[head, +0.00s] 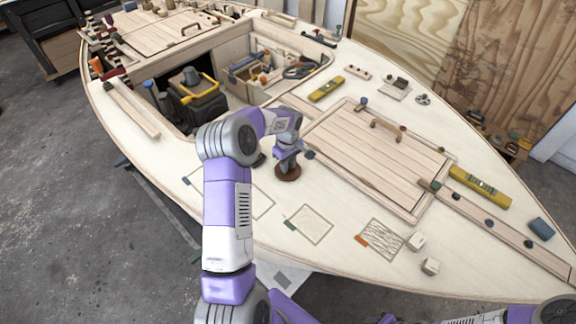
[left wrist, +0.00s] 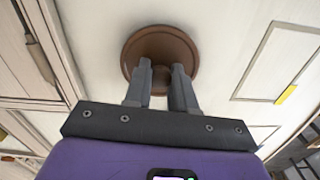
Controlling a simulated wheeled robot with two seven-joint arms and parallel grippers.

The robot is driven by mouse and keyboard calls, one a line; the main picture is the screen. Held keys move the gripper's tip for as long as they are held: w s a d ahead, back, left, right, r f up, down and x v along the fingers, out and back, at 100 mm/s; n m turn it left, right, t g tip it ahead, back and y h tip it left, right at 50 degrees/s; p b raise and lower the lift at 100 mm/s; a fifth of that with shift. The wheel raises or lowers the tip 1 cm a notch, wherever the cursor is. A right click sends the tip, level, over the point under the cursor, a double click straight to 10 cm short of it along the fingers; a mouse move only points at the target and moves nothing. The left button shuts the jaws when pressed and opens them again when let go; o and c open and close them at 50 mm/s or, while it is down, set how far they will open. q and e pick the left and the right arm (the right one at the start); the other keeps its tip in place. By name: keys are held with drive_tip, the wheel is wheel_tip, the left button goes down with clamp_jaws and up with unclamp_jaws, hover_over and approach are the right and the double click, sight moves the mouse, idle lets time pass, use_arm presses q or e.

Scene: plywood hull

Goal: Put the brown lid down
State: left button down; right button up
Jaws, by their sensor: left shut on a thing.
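The brown lid (head: 288,173) is a round disc at the end of my left gripper (head: 288,158) in the head view, over the pale plywood deck. In the left wrist view the lid (left wrist: 160,52) shows its round brown top, with the two grey fingers of my left gripper (left wrist: 162,72) closed at its middle. The knob between the fingers is mostly hidden. Whether the lid touches the deck or hangs just above it, I cannot tell. My right gripper is not in view.
Outlined squares (head: 308,224) mark the bare deck in front of the lid. A slatted hatch (head: 375,155) with a handle lies to the right. An open well with a black and yellow box (head: 195,97) is to the left.

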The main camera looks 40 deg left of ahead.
use_arm(q)
drive_tip(key=shift+f, duration=0.2)
drive_tip(key=c, duration=1.4)
unclamp_jaws()
drive_tip(key=shift+f, duration=0.1)
drive_tip(key=o, duration=0.5)
drive_tip(key=shift+c, duration=0.2)
drive_tip(key=shift+r, duration=0.2)
wheel_tip(320, 180, up, 12)
drive_tip(key=p, duration=0.2)
